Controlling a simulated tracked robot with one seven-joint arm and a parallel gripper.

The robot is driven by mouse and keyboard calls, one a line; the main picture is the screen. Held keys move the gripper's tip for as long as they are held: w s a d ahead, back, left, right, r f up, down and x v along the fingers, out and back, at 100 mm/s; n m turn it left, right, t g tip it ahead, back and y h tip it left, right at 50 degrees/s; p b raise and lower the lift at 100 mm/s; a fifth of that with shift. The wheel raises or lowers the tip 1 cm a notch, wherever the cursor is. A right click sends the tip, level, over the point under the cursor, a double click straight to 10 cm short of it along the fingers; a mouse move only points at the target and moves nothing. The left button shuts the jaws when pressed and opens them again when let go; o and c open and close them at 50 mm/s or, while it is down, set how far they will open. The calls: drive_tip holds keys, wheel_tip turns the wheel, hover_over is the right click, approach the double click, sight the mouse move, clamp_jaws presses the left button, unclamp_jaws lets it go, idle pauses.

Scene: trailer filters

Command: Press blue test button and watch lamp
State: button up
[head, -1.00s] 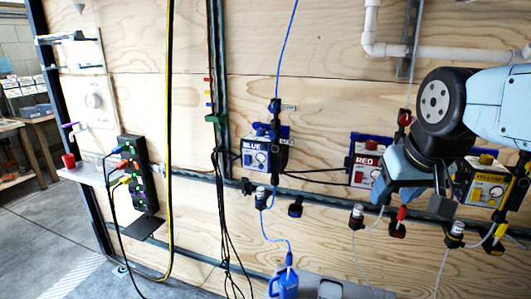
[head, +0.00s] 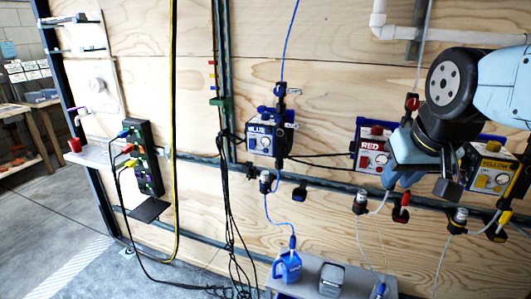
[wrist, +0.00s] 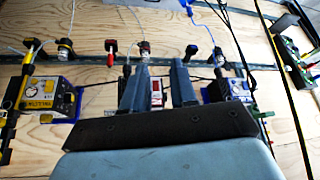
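The blue test unit (head: 270,138), a box marked BLUE, hangs on the plywood wall left of centre in the head view. In the wrist view it shows at the right (wrist: 232,90), partly behind my gripper. Its button and lamp are too small to make out clearly. My gripper (wrist: 156,70) is open and empty, its two fingers apart. In the wrist view, the red unit (wrist: 157,95) shows between the fingers. In the head view, my arm is at the right, in front of the red unit (head: 372,152) and yellow unit (head: 487,172), apart from the blue one.
Black and yellow cables hang left of the blue unit. A black socket strip (head: 139,158) is mounted farther left. A grey shelf (head: 308,275) with a blue can (head: 287,267) stands below. Several filter fittings hang along the green rail. The floor at the lower left is clear.

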clamp_jaws()
idle(1.3)
